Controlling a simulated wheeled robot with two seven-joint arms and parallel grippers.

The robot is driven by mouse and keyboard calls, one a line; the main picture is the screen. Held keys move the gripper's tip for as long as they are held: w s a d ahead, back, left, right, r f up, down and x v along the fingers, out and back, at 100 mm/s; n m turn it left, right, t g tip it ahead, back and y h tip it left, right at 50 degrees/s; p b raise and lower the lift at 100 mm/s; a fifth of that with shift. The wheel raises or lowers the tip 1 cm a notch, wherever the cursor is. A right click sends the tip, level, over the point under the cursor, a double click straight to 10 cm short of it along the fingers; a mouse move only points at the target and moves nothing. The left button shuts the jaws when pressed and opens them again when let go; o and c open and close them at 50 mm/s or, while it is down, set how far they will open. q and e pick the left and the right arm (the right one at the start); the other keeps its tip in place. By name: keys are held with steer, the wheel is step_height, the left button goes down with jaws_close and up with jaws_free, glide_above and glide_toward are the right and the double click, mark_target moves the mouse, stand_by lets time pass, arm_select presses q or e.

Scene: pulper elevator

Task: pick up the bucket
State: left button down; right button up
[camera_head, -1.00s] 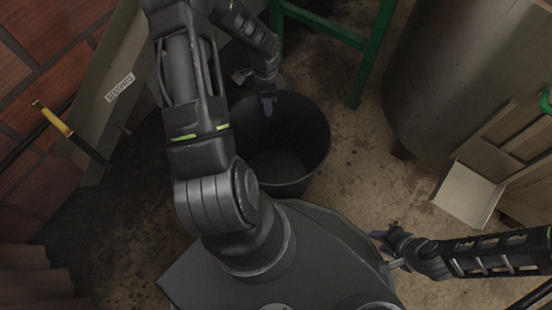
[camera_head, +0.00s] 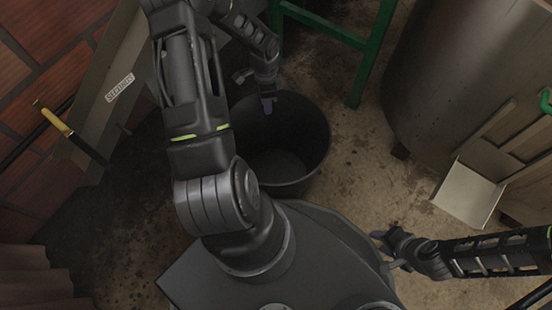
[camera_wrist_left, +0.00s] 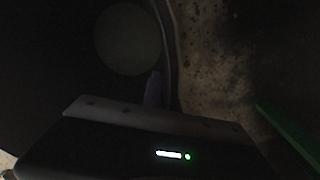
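The bucket (camera_head: 313,140) is a dark, round, open container standing upright on the floor in front of my base. Its inside and curved rim also show in the left wrist view (camera_wrist_left: 172,50), very dark. My left gripper (camera_head: 267,104) is at the bucket's far-left rim, with a finger hanging at its mouth. In the left wrist view one finger (camera_wrist_left: 153,90) shows beside the rim; the other is lost in the dark, so I cannot tell its opening or contact. My right gripper (camera_head: 384,250) is off to the right, with its fingers apart and empty.
A green metal frame (camera_head: 362,65) stands just behind the bucket. A large metal cylinder (camera_head: 450,70) and a pale open chute (camera_head: 467,193) are at the right. A brick wall (camera_head: 30,60) and a yellow-tipped handle (camera_head: 57,122) are at the left. Bare floor lies right of the bucket.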

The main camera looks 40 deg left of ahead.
arm_select(q)
steer(key=shift+r, duration=0.1)
stand_by(0.6)
step_height(320, 180, up, 10)
steer(key=p, duration=0.4)
stand_by(0.5)
